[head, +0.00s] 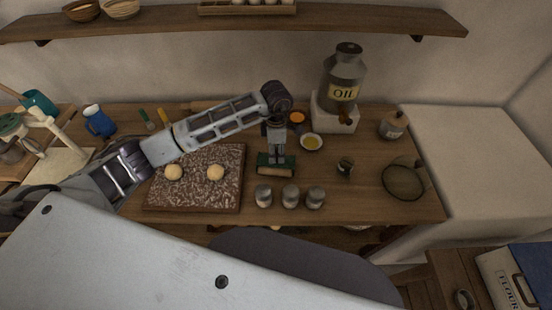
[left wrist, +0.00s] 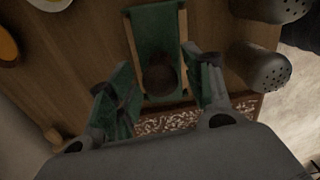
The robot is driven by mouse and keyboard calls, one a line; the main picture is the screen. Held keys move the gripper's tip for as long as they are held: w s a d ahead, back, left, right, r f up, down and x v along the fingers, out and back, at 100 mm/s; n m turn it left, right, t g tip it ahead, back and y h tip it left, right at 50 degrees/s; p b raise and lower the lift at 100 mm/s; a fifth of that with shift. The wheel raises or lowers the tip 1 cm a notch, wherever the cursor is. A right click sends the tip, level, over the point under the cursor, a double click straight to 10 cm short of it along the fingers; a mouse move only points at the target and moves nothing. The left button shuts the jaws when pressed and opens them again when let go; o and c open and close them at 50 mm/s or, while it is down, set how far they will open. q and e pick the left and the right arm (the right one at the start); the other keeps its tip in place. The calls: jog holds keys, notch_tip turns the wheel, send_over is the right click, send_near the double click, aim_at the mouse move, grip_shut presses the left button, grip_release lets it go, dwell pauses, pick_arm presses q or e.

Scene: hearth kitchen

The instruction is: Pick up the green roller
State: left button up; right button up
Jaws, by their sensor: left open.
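A green thing with light wooden edges, which I take as the green roller (head: 262,167), lies on the wooden table to the right of the speckled board. In the left wrist view the green roller (left wrist: 156,32) runs away from me, with a dark round patch at its near end. My left gripper (head: 277,158) points down over it and hides its middle. In the left wrist view the open left gripper (left wrist: 165,78) has one finger on each side of the near end. I cannot tell whether the fingers touch it. My right gripper is not in view.
The speckled board (head: 200,199) carries two dough balls. Several shakers (head: 290,196) stand just in front of the roller. A yellow bowl (head: 311,142) and an orange bowl (head: 297,118) are behind. An oil can (head: 343,75) stands on a white block. A strainer (head: 403,182) lies at right.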

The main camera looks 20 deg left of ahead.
pick_arm(q)
jog(key=shift+f, duration=1.3)
jog(key=c, duration=1.1)
